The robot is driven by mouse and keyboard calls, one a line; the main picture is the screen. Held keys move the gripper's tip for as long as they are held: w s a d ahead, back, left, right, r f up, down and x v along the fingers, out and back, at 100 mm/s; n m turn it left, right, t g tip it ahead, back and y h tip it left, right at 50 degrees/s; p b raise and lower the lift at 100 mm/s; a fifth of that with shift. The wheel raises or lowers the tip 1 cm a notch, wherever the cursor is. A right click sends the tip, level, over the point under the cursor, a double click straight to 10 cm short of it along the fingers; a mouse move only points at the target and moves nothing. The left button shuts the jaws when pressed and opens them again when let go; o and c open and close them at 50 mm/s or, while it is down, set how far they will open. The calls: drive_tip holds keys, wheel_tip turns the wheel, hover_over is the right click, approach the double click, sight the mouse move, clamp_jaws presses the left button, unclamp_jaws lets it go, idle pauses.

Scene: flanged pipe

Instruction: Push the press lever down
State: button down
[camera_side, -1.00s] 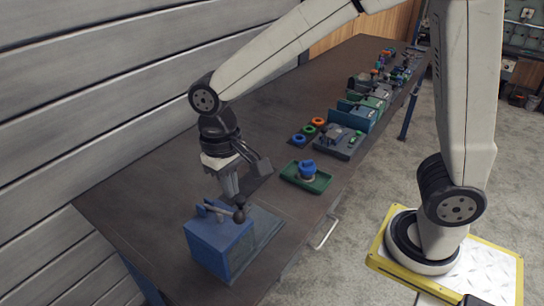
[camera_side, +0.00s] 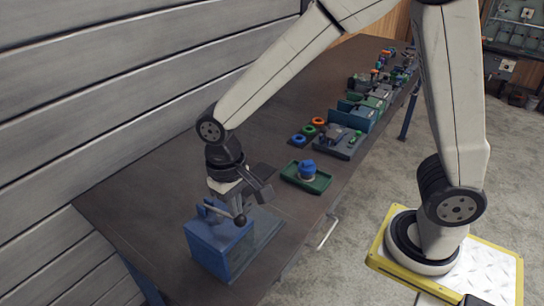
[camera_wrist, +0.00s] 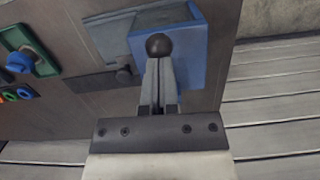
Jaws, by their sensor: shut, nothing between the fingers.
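The press is a blue block (camera_side: 218,247) near the front end of the bench, and it also shows in the wrist view (camera_wrist: 208,60). Its lever ends in a dark ball knob (camera_side: 240,220), which appears in the wrist view (camera_wrist: 157,45) right at my fingertips. My gripper (camera_side: 234,209) is shut and empty, pointing down over the lever. In the wrist view the closed fingers (camera_wrist: 157,62) overlap the knob's lower edge; they look close to it or touching. The lever arm is partly hidden by the fingers.
A green tray (camera_side: 306,177) with a blue part (camera_side: 307,169) lies behind the press on the bench (camera_side: 130,190). Coloured rings (camera_side: 309,130) and several fixtures stand farther along. A plank wall (camera_side: 90,90) runs along the left.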

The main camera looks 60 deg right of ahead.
sight(239, 221)
drive_tip(key=shift+f, duration=0.15)
drive_tip(key=shift+s+d+f, duration=0.1)
drive_tip(key=shift+s+f, duration=0.05)
drive_tip(key=shift+f, duration=0.95)
drive_tip(key=shift+s+f, duration=0.15)
drive_tip(key=shift+f, duration=0.9)
drive_tip(key=shift+w+d+r, duration=0.1)
drive_tip(key=shift+w+r, duration=0.15)
drive_tip(key=shift+w, duration=0.55)
drive_tip(key=shift+w+d+r, duration=0.1)
drive_tip(key=shift+w+r, duration=0.1)
drive_tip(key=shift+w, duration=0.6)
drive_tip(key=shift+w+a+r, duration=0.1)
drive_tip(key=shift+w+r, duration=0.05)
drive_tip(key=shift+r, duration=1.35)
drive_tip(key=shift+w+a+r, duration=0.1)
drive_tip(key=shift+w+r, duration=0.05)
drive_tip(key=shift+r, duration=1.35)
drive_tip(key=shift+w+r, duration=0.15)
drive_tip(key=shift+r, duration=1.35)
